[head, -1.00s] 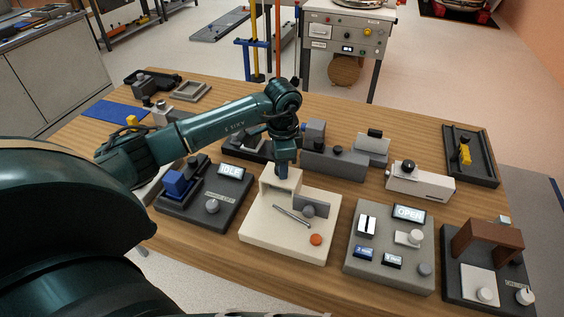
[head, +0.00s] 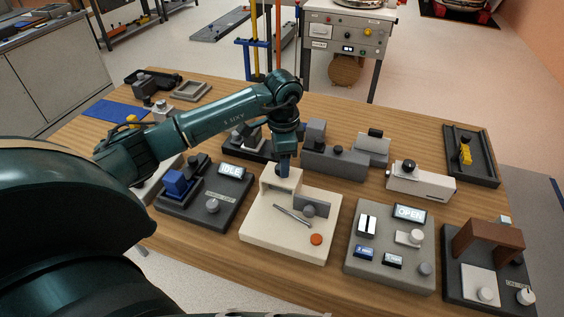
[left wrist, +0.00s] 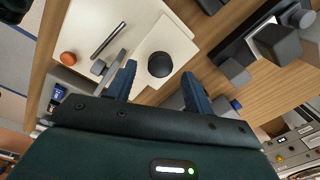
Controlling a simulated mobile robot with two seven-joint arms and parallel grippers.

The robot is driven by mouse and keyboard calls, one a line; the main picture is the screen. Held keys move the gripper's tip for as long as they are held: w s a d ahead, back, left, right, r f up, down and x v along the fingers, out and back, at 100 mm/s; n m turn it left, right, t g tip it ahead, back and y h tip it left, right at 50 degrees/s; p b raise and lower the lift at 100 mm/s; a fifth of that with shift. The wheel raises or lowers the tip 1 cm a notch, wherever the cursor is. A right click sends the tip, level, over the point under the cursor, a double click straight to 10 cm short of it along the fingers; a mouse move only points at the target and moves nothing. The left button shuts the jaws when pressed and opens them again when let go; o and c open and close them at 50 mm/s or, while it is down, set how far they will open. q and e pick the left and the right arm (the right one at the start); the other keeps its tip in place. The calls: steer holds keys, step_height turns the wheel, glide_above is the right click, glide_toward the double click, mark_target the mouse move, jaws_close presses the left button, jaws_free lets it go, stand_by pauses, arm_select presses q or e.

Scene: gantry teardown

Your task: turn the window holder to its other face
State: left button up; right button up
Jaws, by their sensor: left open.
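A cream fixture board (head: 270,236) lies near the middle of the table. At its back stands a raised cream block (head: 281,180). My left gripper (head: 284,172) points down just above this block. In the left wrist view the left gripper (left wrist: 158,68) is open, with its two blue fingers apart. A round black disc (left wrist: 160,64) on the cream block's top shows between the fingertips, and nothing is clasped. I cannot tell for certain which part is the window holder. My right gripper is not in view.
The board also carries a silver rod (head: 293,215), a grey block (head: 312,206) and an orange button (head: 316,239). A grey panel reading OPEN (head: 410,213) stands to the right. A dark unit reading IDLE (head: 231,171) stands to the left. Grey blocks (head: 333,163) stand behind.

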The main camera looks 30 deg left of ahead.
arm_select(q)
step_height(320, 180, up, 11)
steer(key=shift+s+d+r+b, duration=0.2)
steer(key=shift+s+b, duration=0.05)
steer(key=shift+b, duration=0.2)
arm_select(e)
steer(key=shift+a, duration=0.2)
